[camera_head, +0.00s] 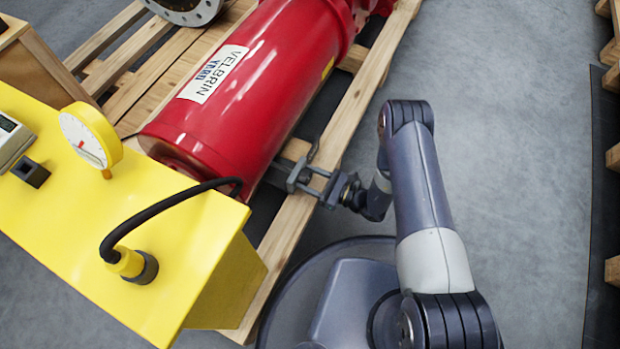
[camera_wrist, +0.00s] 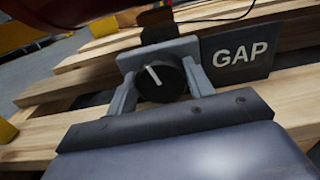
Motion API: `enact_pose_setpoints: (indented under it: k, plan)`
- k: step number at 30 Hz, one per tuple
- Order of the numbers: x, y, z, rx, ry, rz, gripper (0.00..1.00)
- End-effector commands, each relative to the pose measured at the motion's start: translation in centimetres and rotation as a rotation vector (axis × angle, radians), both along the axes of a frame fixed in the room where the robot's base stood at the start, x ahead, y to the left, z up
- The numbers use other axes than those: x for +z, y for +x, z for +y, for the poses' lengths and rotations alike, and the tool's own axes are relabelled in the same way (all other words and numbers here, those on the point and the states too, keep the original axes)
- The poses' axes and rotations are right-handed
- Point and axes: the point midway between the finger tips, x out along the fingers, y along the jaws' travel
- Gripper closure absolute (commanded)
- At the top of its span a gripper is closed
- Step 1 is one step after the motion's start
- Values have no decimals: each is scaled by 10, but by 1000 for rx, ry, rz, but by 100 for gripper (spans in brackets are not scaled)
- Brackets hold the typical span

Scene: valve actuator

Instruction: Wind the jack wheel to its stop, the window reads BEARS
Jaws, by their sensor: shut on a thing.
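The jack wheel is a small black knob (camera_wrist: 160,80) with a white pointer line tilted up and to the left, in the wrist view. My gripper (camera_wrist: 160,88) is shut on it, with one grey finger on each side. A dark plate (camera_wrist: 240,52) to the right of the knob reads GAP in white letters. In the head view my gripper (camera_head: 308,180) is low beside the pallet's edge, by the end of the red cylinder (camera_head: 240,85). The knob cannot be made out in the head view.
The red cylinder lies on a wooden pallet (camera_head: 283,243). A yellow bench (camera_head: 60,225) with a white-faced dial gauge (camera_head: 84,139) and a black hose (camera_head: 160,208) stands to the left. Grey floor (camera_head: 510,170) is clear to the right; more pallet wood lies at the far right edge.

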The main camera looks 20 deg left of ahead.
Motion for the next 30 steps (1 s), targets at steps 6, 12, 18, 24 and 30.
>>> enact_pose_setpoints:
  k: [6,12,18,24,30]
  plan:
    - [0,1,0,0,18,206,73]
    - [-1,2,-1,0,33,396,73]
    - [-1,3,-1,0,49,585,73]
    - [-2,4,-1,0,65,768,73]
    - [-3,4,-1,0,78,924,73]
